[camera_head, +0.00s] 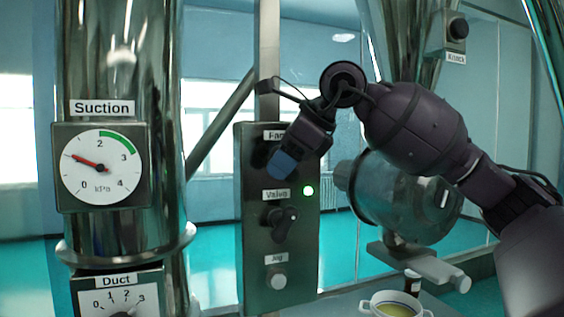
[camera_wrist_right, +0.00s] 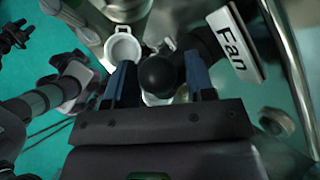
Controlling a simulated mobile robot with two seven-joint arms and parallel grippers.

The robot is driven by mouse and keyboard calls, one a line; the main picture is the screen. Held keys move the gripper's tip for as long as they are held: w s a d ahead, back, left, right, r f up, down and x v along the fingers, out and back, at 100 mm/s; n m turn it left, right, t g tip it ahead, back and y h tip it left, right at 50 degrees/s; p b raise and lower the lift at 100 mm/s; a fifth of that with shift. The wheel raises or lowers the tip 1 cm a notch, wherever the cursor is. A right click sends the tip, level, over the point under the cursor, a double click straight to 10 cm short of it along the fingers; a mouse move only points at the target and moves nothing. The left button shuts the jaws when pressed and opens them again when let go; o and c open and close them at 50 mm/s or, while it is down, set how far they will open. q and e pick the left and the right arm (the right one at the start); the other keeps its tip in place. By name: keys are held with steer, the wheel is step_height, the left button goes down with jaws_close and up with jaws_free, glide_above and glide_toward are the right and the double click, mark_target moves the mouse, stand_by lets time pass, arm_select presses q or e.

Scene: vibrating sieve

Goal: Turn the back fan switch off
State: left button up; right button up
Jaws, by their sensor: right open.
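A steel control panel (camera_head: 250,230) carries labels reading "Fan", "Valve" and a lower one. My right gripper (camera_head: 281,165) is in front of the panel's upper part, just below the partly covered Fan label (camera_head: 273,134), and hides the fan switch in the head view. In the right wrist view, the open blue fingers (camera_wrist_right: 158,64) stand on either side of a round black knob (camera_wrist_right: 158,77), which looks like the fan switch. The Fan label (camera_wrist_right: 233,44) is beside it. Whether the fingers touch the knob I cannot tell. My left gripper is not in view.
A suction gauge (camera_head: 100,165) is on the steel duct at left. A glassy drum (camera_head: 400,200) and a bowl (camera_head: 394,304) are at right.

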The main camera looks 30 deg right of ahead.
steer(key=b+v, duration=0.1)
steer(key=v, duration=0.9)
steer(key=shift+r, duration=0.2)
steer(key=shift+s, duration=0.15)
